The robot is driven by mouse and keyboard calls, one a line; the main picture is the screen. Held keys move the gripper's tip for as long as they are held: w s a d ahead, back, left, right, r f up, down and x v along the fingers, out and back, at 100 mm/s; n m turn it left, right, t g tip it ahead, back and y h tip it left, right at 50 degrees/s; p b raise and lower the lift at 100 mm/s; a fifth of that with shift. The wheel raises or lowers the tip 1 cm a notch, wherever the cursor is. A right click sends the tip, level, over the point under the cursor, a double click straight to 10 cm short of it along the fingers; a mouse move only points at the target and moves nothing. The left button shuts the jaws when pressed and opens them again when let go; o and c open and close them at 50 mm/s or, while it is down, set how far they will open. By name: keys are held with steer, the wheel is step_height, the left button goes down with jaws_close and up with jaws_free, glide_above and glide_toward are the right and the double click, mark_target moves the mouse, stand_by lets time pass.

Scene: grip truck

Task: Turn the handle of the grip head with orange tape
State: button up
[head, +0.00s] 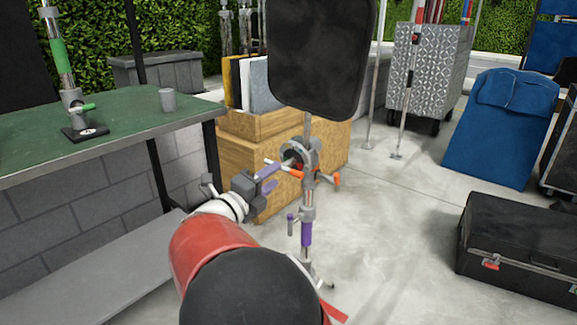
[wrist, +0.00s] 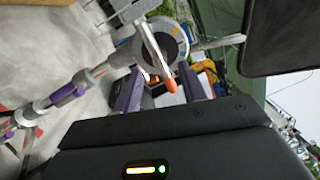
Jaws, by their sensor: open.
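The grip head (head: 300,152) is a grey round clamp on a stand with a black flag above it; it also shows in the wrist view (wrist: 168,42). Its silver handle bar with orange tape (head: 290,171) points toward my gripper. In the wrist view the bar's orange tip (wrist: 170,85) appears between the two purple fingers, though depth is hard to judge. A second orange-ended handle (head: 336,180) sticks out on the right of the stand. My gripper (head: 273,176) is open, just left of the grip head, and nothing is held.
The black flag (head: 318,55) hangs above the grip head. Purple tape (head: 306,232) marks the lower stand. A green table (head: 110,125) stands left, a wooden crate (head: 240,165) behind, and a black case (head: 520,255) at right. Floor between stand and case is clear.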

mark_target(285, 165)
steer(key=x, duration=0.5)
steer(key=shift+w+d, duration=0.2)
steer(key=shift+d, duration=0.05)
jaws_close()
